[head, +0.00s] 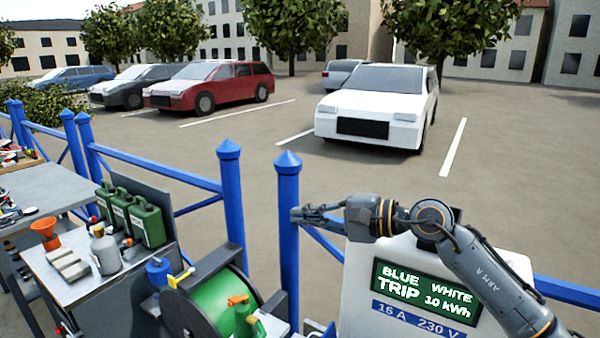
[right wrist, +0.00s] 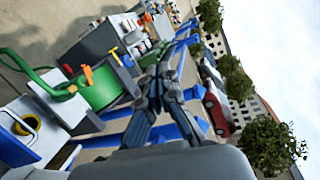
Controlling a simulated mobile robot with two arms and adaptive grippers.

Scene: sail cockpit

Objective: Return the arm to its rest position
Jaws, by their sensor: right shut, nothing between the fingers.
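My right arm (head: 487,272) comes in from the lower right in the head view and bends in front of the white charging post. Its gripper (head: 298,214) points left, at the height of the top of a blue fence post. The fingers are shut with nothing between them. In the right wrist view the gripper (right wrist: 160,72) shows at the middle, its fingers close together and empty. My left gripper is not in either view.
A white charging post (head: 357,277) with a lit display (head: 425,290) stands below the right arm. Blue fence posts (head: 231,200) stand left of it. A green hose reel (head: 215,308) and a workbench (head: 85,262) with green cans (head: 147,222) are at the left. Cars are parked beyond.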

